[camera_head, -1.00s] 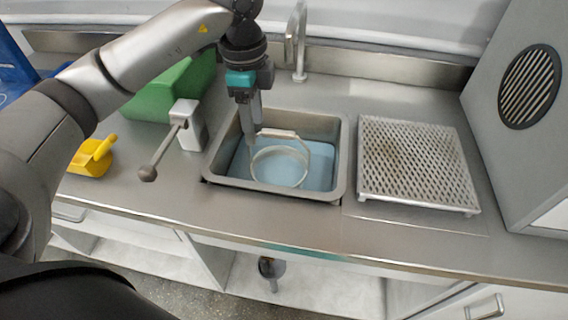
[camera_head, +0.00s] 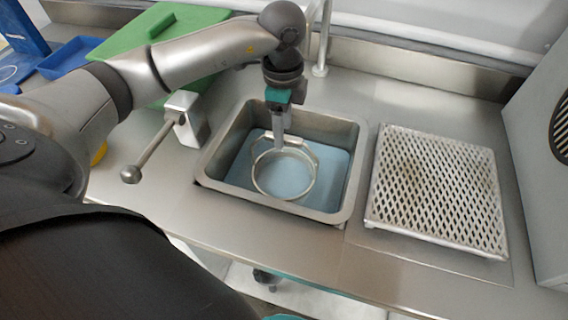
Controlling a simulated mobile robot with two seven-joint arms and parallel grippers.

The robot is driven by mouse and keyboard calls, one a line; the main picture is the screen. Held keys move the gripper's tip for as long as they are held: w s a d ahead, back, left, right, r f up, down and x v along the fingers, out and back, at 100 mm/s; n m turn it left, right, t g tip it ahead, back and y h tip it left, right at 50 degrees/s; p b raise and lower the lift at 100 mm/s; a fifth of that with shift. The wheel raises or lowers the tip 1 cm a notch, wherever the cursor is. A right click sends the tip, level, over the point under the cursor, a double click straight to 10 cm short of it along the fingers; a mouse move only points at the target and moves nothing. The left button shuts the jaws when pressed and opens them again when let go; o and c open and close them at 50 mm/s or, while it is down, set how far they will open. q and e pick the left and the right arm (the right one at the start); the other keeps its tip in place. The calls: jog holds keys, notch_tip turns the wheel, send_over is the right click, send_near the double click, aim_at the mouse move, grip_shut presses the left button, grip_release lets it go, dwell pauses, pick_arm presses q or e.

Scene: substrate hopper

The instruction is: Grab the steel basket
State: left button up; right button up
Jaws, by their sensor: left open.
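The steel basket (camera_head: 284,194) is a round wire-rimmed ring with a raised handle. It sits in the sink basin (camera_head: 340,215), over a blue liquid or floor. My left gripper (camera_head: 279,142) points down into the basin at the basket's far side, where the handle grip (camera_head: 298,137) is. The gripper is open, with its fingers right at the handle. I cannot tell whether they straddle it or touch it. My fingers hide part of the handle. My right gripper is not in view.
A perforated steel drain rack (camera_head: 437,190) lies right of the basin. A lever on a grey post (camera_head: 187,118) stands left of it. The faucet (camera_head: 320,40) rises behind. A green box (camera_head: 120,42) and a blue tray (camera_head: 68,57) are at the back left. The front counter strip is clear.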

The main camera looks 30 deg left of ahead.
pick_arm(q)
notch_tip(320, 180, down, 6)
jog(key=b, duration=0.1)
jog(key=shift+d, duration=0.15)
jog(key=shift+c, duration=0.3)
grip_shut()
dwell(1.1)
jog(key=shift+r, duration=0.1)
